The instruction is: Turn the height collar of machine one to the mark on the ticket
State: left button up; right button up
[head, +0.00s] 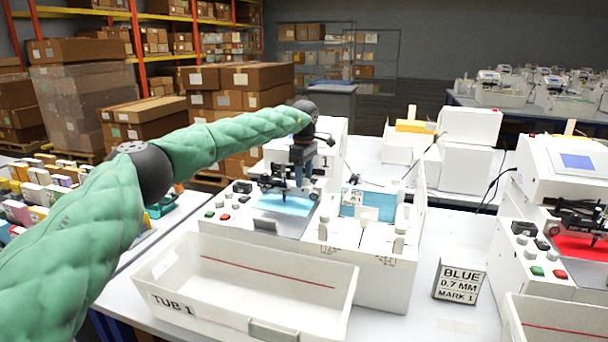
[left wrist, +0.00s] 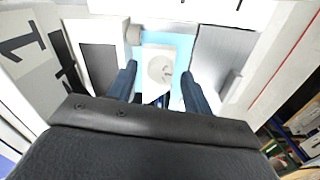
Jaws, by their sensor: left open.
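Machine one (head: 330,135), a white plotter with a 1 on its side, stands behind tub 1 with blue paper (head: 283,204) on its bed. My left gripper (head: 292,184) points down over its pen carriage, open. In the left wrist view, the two dark fingers stand apart on either side of a white block with a pale round top, apparently the height collar (left wrist: 160,69). I cannot tell whether they touch it, and its marks are too small to read. The ticket (head: 460,281) reads BLUE, 0.7 MM, MARK 1. My right gripper is not in view.
White tub 1 (head: 165,298), with a red line inside, is in front of the machine. A white rack (head: 375,255) with small bottles adjoins it on the right. Another plotter (head: 565,170) with red paper is further right. Table around the ticket is clear.

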pick_arm(q)
jog(key=shift+f, duration=0.15)
jog(key=c, duration=1)
jog(key=shift+o, duration=0.2)
